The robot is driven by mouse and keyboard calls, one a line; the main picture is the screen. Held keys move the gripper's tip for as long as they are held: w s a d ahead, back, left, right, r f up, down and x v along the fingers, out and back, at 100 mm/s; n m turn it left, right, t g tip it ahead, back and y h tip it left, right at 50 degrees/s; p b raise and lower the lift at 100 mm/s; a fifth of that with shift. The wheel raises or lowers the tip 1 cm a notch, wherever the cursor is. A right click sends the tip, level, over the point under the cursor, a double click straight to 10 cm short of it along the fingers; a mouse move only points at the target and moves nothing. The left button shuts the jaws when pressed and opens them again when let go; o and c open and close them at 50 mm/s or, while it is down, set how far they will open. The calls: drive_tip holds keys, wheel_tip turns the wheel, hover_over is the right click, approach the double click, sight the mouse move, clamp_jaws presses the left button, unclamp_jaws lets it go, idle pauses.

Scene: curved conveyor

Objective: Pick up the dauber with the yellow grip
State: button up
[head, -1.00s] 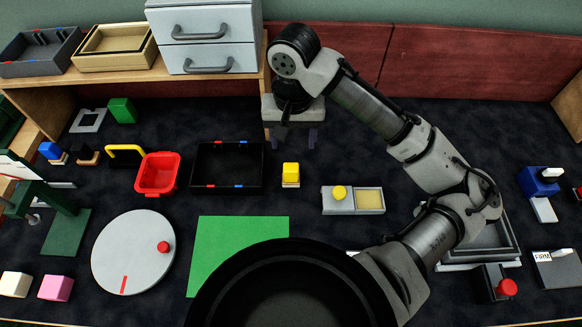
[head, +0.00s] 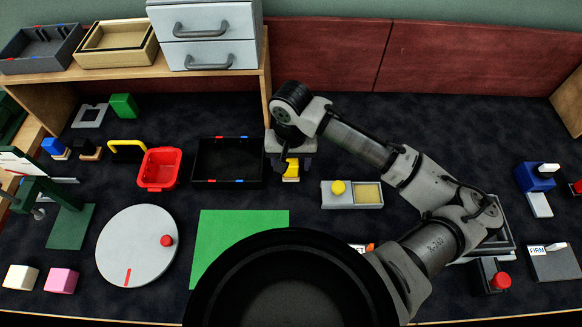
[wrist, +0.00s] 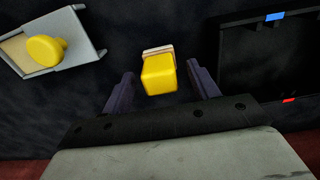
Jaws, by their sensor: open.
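The dauber with the yellow grip (head: 291,172) stands on the dark table, right of the black tray, partly hidden by my gripper in the head view. In the wrist view its yellow block (wrist: 158,76) shows with a pale, wood-coloured base edge. My gripper (head: 290,163) is open above it. In the wrist view the two dark purple fingers (wrist: 160,78) are on either side of the yellow grip, with a gap on each side. I cannot tell how far down the fingers reach.
The black tray (head: 229,183) is left of the dauber. A grey box with a yellow knob (head: 338,187) is to the right. A blue-gripped dauber (head: 53,147) and a black one (head: 87,150) stand far left. A green mat (head: 238,232) lies in front.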

drive_tip(key=shift+c, duration=0.4)
drive_tip(key=c, duration=1)
wheel_tip(320, 180, up, 20)
drive_tip(key=shift+b, duration=0.35)
